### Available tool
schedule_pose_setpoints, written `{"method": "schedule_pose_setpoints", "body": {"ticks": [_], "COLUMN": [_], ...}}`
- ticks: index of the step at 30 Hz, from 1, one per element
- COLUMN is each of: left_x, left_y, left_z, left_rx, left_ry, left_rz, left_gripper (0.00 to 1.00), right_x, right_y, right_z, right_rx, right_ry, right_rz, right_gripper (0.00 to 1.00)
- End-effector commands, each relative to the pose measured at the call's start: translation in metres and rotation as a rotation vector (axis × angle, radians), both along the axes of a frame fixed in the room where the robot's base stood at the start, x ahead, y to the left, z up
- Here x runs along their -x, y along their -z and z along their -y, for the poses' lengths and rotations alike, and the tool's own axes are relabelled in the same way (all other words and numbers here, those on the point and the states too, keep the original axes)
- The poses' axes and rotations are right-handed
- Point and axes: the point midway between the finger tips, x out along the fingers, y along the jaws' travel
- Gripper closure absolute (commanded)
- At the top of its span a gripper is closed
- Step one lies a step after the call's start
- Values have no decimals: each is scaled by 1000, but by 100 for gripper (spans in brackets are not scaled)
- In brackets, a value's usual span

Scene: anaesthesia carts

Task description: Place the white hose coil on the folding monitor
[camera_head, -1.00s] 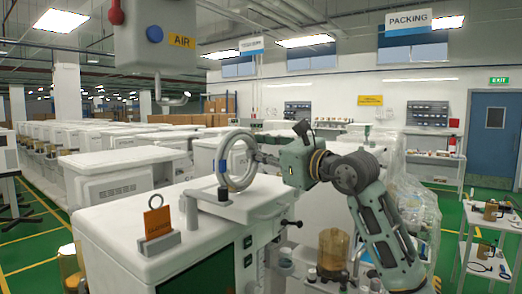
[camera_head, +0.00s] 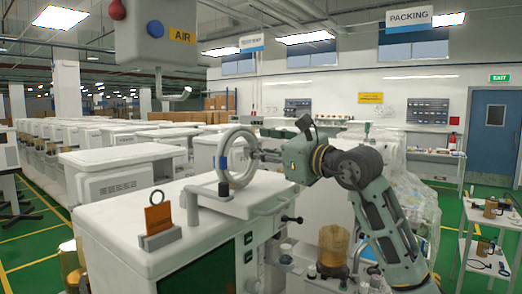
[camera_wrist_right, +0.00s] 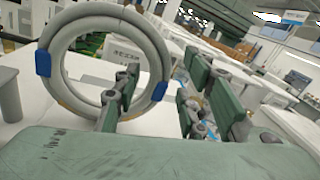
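The white hose coil (camera_head: 222,163) stands upright as a ring at the flat white panel (camera_head: 262,203) on top of the front white cart, which looks like the folding monitor. Whether its lower edge rests on the panel or hangs just above it, I cannot tell. In the right wrist view the coil (camera_wrist_right: 60,36) has blue bands. My right gripper (camera_head: 262,156) is at the coil's right side. In the wrist view its fingers (camera_wrist_right: 157,98) are apart, with the coil's right side between them and one finger across the ring's opening. My left gripper is out of view.
The front white cart (camera_head: 125,200) carries an orange tag on a grey holder (camera_head: 160,238). An amber canister (camera_head: 333,245) stands to the right below my arm. A grey AIR box (camera_head: 155,40) hangs overhead. Rows of white machines (camera_head: 125,170) stand behind.

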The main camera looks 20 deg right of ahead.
Motion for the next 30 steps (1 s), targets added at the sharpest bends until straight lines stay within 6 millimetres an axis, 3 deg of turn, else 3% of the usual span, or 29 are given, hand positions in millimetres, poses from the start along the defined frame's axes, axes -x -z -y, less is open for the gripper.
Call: {"method": "schedule_pose_setpoints", "body": {"ticks": [6,15,21,30], "left_x": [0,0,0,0], "left_y": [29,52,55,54], "left_z": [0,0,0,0], "left_rx": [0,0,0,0], "left_ry": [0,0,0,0], "left_rz": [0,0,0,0], "left_gripper": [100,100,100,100], "right_x": [42,94,106,107], "right_y": [8,7,5,5], "right_z": [18,37,41,41], "right_rx": [5,3,2,2], "right_ry": [6,5,3,2], "right_rz": [4,3,1,1], "right_gripper": [62,62,62,62]}}
